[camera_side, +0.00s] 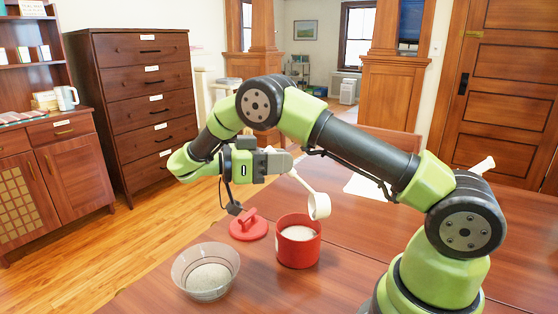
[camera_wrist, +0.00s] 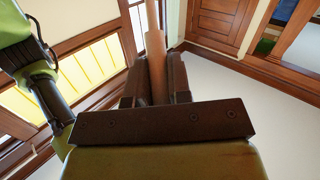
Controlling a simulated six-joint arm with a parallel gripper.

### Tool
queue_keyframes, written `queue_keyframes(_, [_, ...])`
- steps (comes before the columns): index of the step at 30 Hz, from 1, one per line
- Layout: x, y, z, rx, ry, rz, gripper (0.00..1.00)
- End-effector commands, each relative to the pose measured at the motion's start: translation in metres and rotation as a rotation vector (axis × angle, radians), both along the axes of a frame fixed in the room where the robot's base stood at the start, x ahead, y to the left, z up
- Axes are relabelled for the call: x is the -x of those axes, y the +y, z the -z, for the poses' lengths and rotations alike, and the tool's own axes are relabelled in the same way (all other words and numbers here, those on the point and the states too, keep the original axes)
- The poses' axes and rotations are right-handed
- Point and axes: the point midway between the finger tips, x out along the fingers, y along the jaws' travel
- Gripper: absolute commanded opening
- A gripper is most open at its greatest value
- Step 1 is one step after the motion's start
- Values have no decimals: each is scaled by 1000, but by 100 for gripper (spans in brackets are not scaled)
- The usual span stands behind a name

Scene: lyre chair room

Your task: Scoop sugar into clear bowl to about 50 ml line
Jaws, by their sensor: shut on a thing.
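My gripper (camera_side: 283,162) is shut on the handle of a cream-coloured scoop (camera_side: 319,207). In the wrist view the gripper jaws (camera_wrist: 157,85) close around the scoop handle (camera_wrist: 156,52). The scoop's cup hangs above the red canister (camera_side: 298,250), near its back right rim, and looks tilted; I cannot tell whether it holds sugar. The open canister holds pale sugar (camera_side: 299,233). The clear bowl (camera_side: 181,265) stands to the front left, with sugar (camera_side: 208,277) in its lower part. Faint lines run around the bowl; their values are unreadable.
A red lid (camera_side: 248,228) with a handle lies on the wooden table (camera_side: 345,275) behind and between bowl and canister. White paper (camera_side: 368,187) lies farther back. A dark dresser (camera_side: 140,100) stands beyond the table. The table right of the canister is clear.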

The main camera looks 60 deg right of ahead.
Motion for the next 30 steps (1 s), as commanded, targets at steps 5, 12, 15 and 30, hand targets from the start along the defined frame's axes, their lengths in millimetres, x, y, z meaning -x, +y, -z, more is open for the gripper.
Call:
queue_keyframes(5, [0, 0, 0, 0, 0, 0, 0])
queue_keyframes(12, [0, 0, 0, -1, -1, 0, 0])
queue_keyframes(15, [3, -3, -4, -14, -13, 1, 0])
queue_keyframes(30, [22, -19, -11, -133, -154, 1, 0])
